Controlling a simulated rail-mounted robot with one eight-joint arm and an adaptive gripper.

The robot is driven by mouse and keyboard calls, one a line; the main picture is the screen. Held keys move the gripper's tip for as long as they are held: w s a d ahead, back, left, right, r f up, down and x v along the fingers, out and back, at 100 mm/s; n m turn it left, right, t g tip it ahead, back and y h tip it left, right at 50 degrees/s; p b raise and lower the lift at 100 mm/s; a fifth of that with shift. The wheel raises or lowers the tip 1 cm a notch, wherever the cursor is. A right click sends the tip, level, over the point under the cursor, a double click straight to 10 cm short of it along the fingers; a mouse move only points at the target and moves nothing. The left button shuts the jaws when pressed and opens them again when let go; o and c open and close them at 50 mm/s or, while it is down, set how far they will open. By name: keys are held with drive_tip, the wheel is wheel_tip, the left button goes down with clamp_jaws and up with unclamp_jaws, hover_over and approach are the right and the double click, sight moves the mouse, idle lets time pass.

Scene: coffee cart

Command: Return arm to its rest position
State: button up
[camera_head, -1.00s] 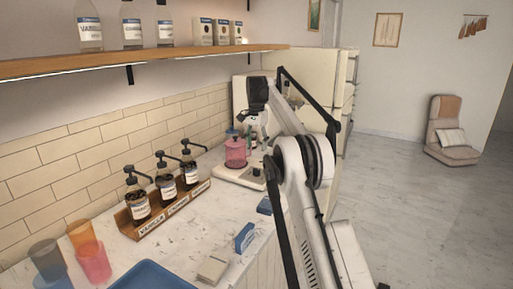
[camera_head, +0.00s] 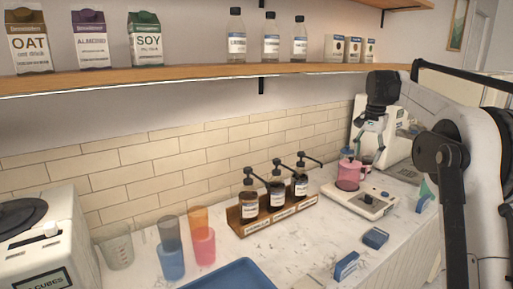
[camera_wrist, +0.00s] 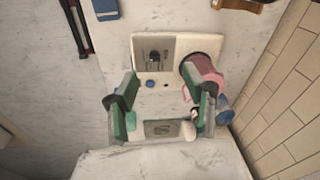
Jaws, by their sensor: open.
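My gripper (camera_head: 370,144) is open and empty. It hangs over the counter at the right in the head view, above and a little to the right of the pink pitcher (camera_head: 350,174). In the wrist view my gripper's green-padded fingers (camera_wrist: 163,108) are spread wide, with no object held between them. The pink pitcher also shows in the wrist view (camera_wrist: 203,72), beside the right finger, which partly covers it. It stands at one end of a flat white device (camera_head: 361,201), which also shows in the wrist view (camera_wrist: 212,42).
A white machine (camera_head: 403,128) stands behind my gripper. A wooden rack (camera_head: 277,221) holds several pump bottles. Blue (camera_head: 170,262) and pink (camera_head: 203,247) cups and a blue tray (camera_head: 240,275) sit nearer. A wooden shelf (camera_head: 200,72) with cartons and bottles runs above the counter.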

drive_tip(key=s+a+r+n+t, duration=0.2)
drive_tip(key=s+a, duration=0.4)
drive_tip(key=s, duration=0.5)
drive_tip(key=s+a+r+n+t, duration=0.1)
drive_tip(key=s+a+r+n, duration=0.35)
drive_tip(key=s, duration=0.75)
drive_tip(key=s+a+f+n+t, duration=0.1)
drive_tip(key=s+a+f, duration=0.3)
drive_tip(key=s+f, duration=0.4)
drive_tip(key=s+a+f+n+t, duration=0.1)
drive_tip(key=s+a+f, duration=0.3)
drive_tip(key=s+f, duration=0.5)
drive_tip(key=s, duration=0.7)
drive_tip(key=shift+a+t, duration=0.15)
drive_tip(key=shift+t, duration=0.25)
drive_tip(key=shift+o, duration=0.2)
drive_tip(key=shift+n, duration=0.25)
